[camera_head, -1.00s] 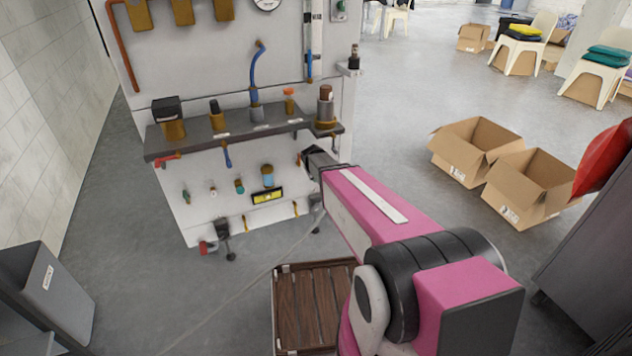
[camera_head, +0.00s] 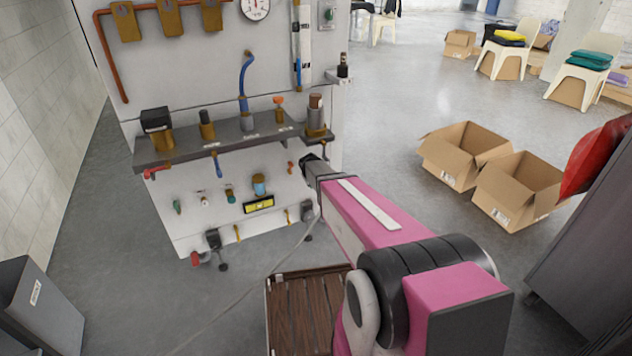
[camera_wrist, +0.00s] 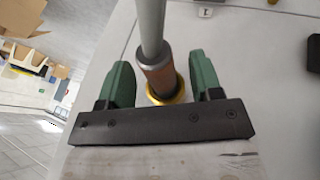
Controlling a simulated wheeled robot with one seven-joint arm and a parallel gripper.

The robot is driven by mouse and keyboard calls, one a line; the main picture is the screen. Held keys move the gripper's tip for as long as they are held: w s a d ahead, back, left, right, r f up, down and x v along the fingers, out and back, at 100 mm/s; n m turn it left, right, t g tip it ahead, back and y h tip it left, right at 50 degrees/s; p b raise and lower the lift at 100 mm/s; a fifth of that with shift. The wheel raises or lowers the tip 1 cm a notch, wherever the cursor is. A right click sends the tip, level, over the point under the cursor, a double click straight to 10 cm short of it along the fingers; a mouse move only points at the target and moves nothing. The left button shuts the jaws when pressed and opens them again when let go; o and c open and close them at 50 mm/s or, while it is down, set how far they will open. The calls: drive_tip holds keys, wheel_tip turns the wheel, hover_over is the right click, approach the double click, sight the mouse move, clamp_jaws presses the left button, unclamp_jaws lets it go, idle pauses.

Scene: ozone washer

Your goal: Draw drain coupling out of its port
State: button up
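In the wrist view, a fitting (camera_wrist: 158,78) with a grey tube, a copper-brown collar and a gold ring runs between my green fingers. It looks like the drain coupling, but I cannot be sure. My gripper (camera_wrist: 160,68) is open, one finger on each side of it, with a gap showing on both sides. In the head view my gripper (camera_head: 309,166) is at the lower right of the white panel (camera_head: 215,75), below the end of the shelf. The fitting between the fingers cannot be made out there, and the fingertips are too small to read.
A grey shelf (camera_head: 185,150) with several fittings crosses the panel above my gripper. A slatted wooden crate (camera_head: 300,310) is on the floor below. Open cardboard boxes (camera_head: 465,152) stand to the right.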

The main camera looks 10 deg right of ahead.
drive_tip(key=c, duration=1)
drive_tip(key=s+d, duration=0.2)
drive_tip(key=s, duration=0.6)
drive_tip(key=shift+s+d+f, duration=0.2)
drive_tip(key=shift+s+f, duration=0.1)
drive_tip(key=shift+f, duration=0.1)
idle(1.0)
